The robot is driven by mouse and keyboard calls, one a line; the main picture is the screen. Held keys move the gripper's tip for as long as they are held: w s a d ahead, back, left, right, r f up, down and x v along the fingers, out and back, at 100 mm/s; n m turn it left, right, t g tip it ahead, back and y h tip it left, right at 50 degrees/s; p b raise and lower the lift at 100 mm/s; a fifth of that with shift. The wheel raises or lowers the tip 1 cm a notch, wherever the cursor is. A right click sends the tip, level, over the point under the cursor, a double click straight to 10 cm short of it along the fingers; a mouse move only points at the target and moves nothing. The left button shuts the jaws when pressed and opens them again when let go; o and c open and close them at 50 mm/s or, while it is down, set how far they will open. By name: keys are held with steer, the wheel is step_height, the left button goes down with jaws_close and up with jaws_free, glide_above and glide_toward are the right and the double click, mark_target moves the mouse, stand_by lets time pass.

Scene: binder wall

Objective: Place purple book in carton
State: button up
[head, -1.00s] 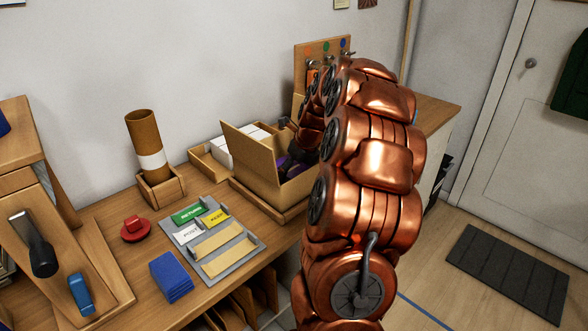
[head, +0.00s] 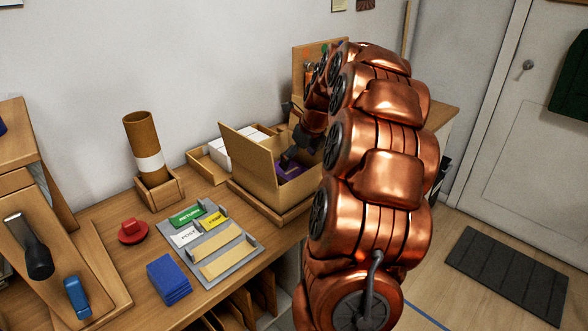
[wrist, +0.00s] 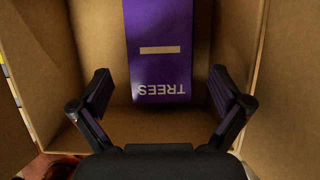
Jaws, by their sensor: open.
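The purple book (wrist: 158,65) lies inside the carton, with the word TREES upside down in the wrist view. A small part of the book (head: 293,168) also shows in the carton in the head view. The open cardboard carton (head: 252,160) stands on the counter with its flap raised; its brown inner wall (wrist: 95,30) shows in the wrist view. My gripper (wrist: 166,95) is open, its two fingers spread on either side of the book's near end and apart from it. In the head view my copper arm partly hides the carton.
Left of the carton are a grey tray with labelled cards (head: 238,262), blue pads (head: 168,279), a red stamp (head: 133,231) and a cardboard tube (head: 146,145) in a wooden holder. A box of white items (head: 245,146) stands behind the carton.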

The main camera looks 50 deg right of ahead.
steer(key=v, duration=0.6)
stand_by(0.7)
